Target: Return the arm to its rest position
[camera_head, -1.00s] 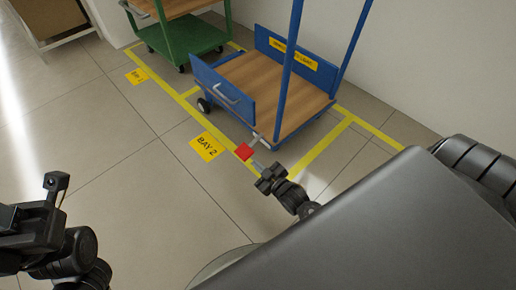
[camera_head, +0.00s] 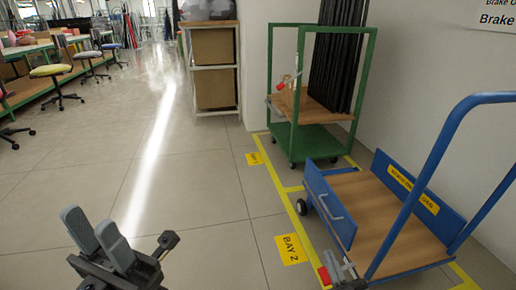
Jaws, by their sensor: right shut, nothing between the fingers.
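My left gripper (camera_head: 96,236) is in the lower left of the head view, raised over bare floor, with its two grey fingers a little apart and nothing between them. The rest of my right arm is out of view.
The blue trolley stands inside yellow floor lines beside the BAY 2 label (camera_head: 291,249). A green trolley (camera_head: 318,143) with a wooden shelf stands behind it. A shelf rack (camera_head: 213,68) and several chairs (camera_head: 55,71) are farther back.

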